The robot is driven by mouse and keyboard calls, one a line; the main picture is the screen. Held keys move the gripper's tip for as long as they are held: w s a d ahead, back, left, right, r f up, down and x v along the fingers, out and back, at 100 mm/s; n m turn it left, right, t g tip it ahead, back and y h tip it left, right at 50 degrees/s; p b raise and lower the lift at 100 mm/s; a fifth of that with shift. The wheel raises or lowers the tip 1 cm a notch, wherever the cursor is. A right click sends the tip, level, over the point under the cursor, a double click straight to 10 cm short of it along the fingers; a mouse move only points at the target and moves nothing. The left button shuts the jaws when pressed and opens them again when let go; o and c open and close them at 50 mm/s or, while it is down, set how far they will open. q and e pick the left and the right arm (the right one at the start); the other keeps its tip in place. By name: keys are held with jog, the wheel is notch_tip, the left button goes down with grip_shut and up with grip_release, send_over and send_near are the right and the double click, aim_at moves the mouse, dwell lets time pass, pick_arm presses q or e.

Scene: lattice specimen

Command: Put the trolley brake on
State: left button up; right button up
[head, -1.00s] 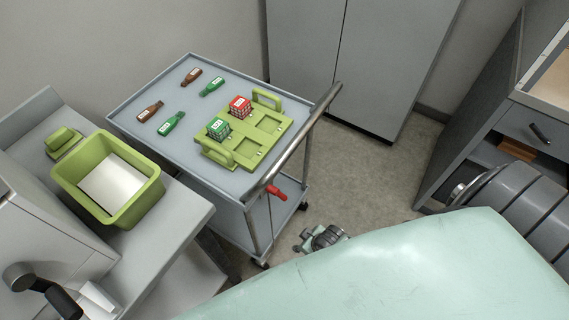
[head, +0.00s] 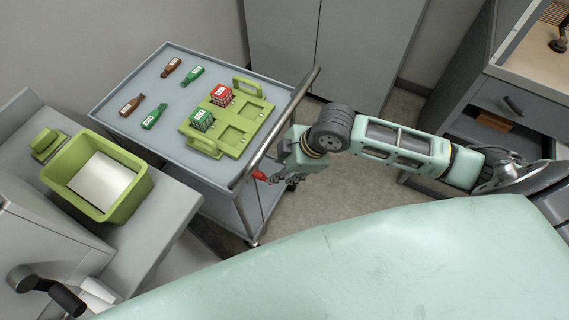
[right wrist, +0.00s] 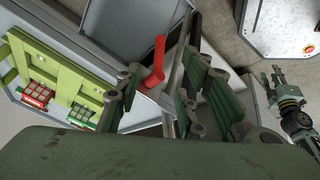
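The grey trolley (head: 110,100) stands left of centre in the head view, with a metal push bar (head: 290,125) along its right side. A red brake lever (head: 262,176) sticks out below the bar. My right gripper (head: 285,179) is at the lever's right end, below the bar. In the right wrist view the red lever (right wrist: 156,62) stands between the fingers of my right gripper (right wrist: 160,88), which are apart; contact cannot be told. What seems to be my left gripper (right wrist: 276,80) shows at the right of that view, its opening unclear.
On the trolley are a green tray (head: 240,140) with red (head: 221,95) and green (head: 202,119) racks, and several brown and green bottles lying flat. A green bin (head: 140,190) sits on the bench at left. Grey cabinets stand behind; the floor right of the trolley is open.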

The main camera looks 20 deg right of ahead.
aim_at(264, 178)
jog(key=x, duration=1.1)
jog(key=shift+w+d+f, duration=0.15)
jog(key=shift+w+f, duration=0.05)
jog(key=shift+f, duration=0.2)
grip_shut()
jog(key=shift+w+r, duration=0.1)
